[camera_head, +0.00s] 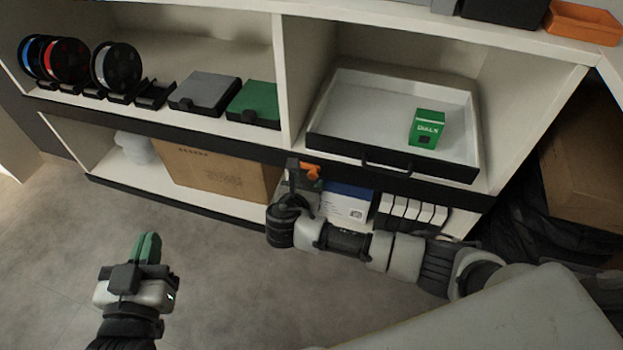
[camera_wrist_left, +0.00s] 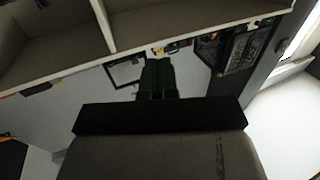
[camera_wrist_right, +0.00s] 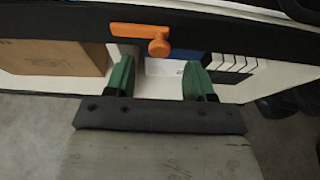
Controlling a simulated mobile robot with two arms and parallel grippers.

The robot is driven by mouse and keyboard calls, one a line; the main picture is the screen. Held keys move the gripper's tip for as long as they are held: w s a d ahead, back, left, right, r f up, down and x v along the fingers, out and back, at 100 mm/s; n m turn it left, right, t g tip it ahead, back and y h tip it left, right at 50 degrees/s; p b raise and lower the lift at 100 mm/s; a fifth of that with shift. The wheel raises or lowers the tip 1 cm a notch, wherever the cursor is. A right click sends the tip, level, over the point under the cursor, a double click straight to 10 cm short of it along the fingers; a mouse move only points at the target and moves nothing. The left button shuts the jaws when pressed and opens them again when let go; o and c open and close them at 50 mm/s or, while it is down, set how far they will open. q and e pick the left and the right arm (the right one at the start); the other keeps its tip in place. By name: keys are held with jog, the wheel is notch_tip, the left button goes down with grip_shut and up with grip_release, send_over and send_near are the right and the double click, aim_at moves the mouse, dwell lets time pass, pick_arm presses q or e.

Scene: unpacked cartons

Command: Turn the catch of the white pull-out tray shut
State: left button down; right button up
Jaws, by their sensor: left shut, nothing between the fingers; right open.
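The white tray (camera_head: 358,95) with a black front and handle stands in the right shelf bay, a green box (camera_head: 427,128) inside it. The orange catch (camera_head: 312,171) sits on the black shelf edge below the tray's left front. In the right wrist view the catch (camera_wrist_right: 138,32) lies roughly sideways, its arm pointing left from a round knob. My right gripper (camera_wrist_right: 156,78) is open, its green fingers just short of the catch and apart from it. In the head view its fingers are mostly hidden by the wrist. My left gripper (camera_head: 149,247) is shut and empty, over the floor.
Filament spools (camera_head: 118,67), a grey case (camera_head: 203,92) and a green case (camera_head: 254,103) stand in the left bay. Below are a cardboard carton (camera_head: 215,175), a blue-and-white box (camera_head: 347,203) and several white boxes (camera_head: 410,212). The floor (camera_head: 60,265) at left is clear.

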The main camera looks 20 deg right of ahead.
aim_at(312, 176)
jog(key=b+x, duration=0.1)
jog(key=x, duration=0.3)
jog(key=shift+f+b, duration=0.1)
jog(key=shift+b, duration=0.2)
pick_arm(q)
notch_tip(312, 176, up, 6)
jog(key=s+t+h, duration=0.1)
jog(key=t+h, duration=0.1)
jog(key=t, duration=0.3)
jog(key=shift+s+d+t, duration=0.15)
jog(key=shift+d+t, duration=0.15)
jog(key=shift+d, duration=0.05)
pick_arm(e)
jog(key=shift+w+d+f, duration=0.1)
jog(key=shift+w+d, duration=0.1)
jog(key=shift+w, duration=0.15)
pick_arm(q)
jog(key=shift+r, duration=0.1)
pick_arm(e)
jog(key=c, duration=0.9)
